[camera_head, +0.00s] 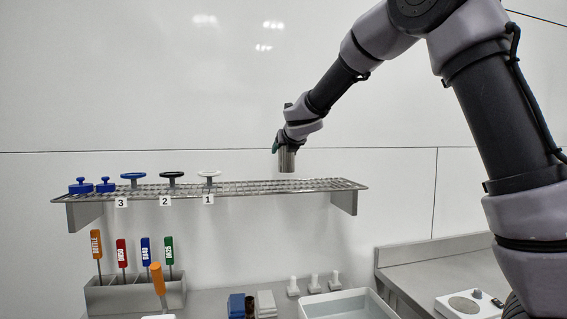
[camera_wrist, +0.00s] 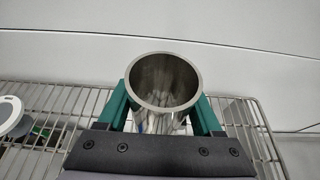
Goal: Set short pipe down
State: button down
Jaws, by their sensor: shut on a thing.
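The short pipe (camera_head: 287,160) is a grey metal tube, held upright above the right part of the wire shelf (camera_head: 330,184). In the head view a small gap shows between its lower end and the shelf. In the wrist view I look into the open round end of the pipe (camera_wrist: 164,82). My gripper (camera_head: 279,143) has green fingers. They are shut on the pipe, one on each side of it, as the wrist view also shows my gripper (camera_wrist: 163,112).
Valve handles marked 3 (camera_head: 132,177), 2 (camera_head: 172,176) and 1 (camera_head: 209,176) and blue knobbed pieces (camera_head: 81,186) stand on the shelf's left half. The shelf's right part is bare. Below are a tool rack (camera_head: 135,297) and a white tray (camera_head: 348,306).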

aim_at(284, 161)
jog(key=shift+f, duration=1.95)
jog(key=shift+f, duration=0.15)
jog(key=shift+c, duration=0.2)
grip_release()
